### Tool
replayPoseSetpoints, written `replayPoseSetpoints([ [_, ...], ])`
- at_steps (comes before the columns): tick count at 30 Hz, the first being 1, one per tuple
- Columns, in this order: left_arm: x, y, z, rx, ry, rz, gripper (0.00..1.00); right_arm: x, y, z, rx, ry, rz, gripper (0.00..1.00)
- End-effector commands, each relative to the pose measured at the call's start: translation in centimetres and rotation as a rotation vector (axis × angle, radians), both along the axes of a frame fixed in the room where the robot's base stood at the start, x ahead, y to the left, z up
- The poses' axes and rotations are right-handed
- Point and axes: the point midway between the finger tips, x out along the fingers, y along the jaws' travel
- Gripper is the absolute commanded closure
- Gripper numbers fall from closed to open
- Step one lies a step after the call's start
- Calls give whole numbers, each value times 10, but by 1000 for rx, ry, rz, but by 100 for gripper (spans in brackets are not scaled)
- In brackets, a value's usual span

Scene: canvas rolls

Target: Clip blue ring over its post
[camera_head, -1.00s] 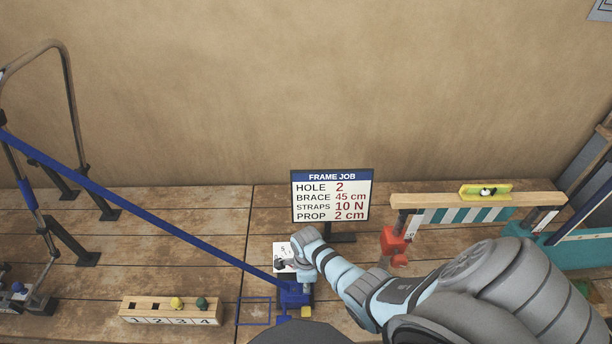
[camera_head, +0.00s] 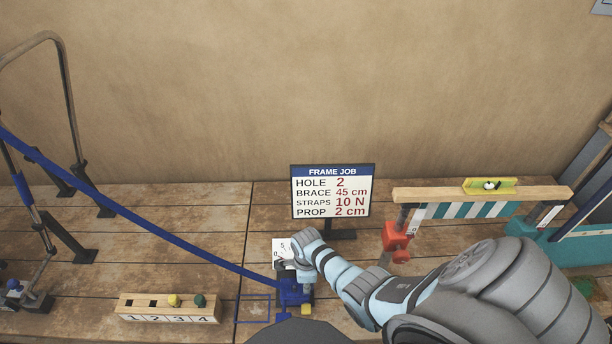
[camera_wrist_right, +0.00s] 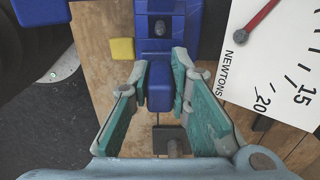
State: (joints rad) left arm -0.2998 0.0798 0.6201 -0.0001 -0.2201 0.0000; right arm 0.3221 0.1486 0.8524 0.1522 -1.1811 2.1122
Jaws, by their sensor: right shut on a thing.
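A blue strap (camera_head: 140,215) runs from the left edge down to a blue device (camera_head: 292,292) on the bench, sagging slightly. My right gripper (camera_wrist_right: 161,78) has its fingers on either side of a blue block (camera_wrist_right: 160,92) at the device's end and is shut on it. The device's body (camera_wrist_right: 165,28) extends beyond the fingertips. A white newton dial (camera_wrist_right: 280,60) with a red needle lies beside it, and shows as a small white card (camera_head: 281,247) in the head view. I cannot make out a distinct ring. A small bluish knob (camera_head: 13,286) sits at the lower left. My left gripper is out of view.
A grey tube frame (camera_head: 68,110) stands at left. A numbered wooden block (camera_head: 140,308) holds yellow and green pegs. A sign (camera_head: 332,190) stands behind my right arm. A red clamp (camera_head: 396,240) and a beam with a level (camera_head: 490,186) are at right.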

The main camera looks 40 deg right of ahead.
Motion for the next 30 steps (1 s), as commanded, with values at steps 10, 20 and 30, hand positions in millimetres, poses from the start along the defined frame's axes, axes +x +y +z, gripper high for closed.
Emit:
replayPoseSetpoints([
  [10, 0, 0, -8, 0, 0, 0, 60, 0, 0, -10, 0, 0, 0, 100],
  [20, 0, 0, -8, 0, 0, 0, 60, 0, 0, -10, 0, 0, 0, 59],
  [30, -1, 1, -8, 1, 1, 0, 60, 1, -1, 6, -1, -3, 1, 59],
])
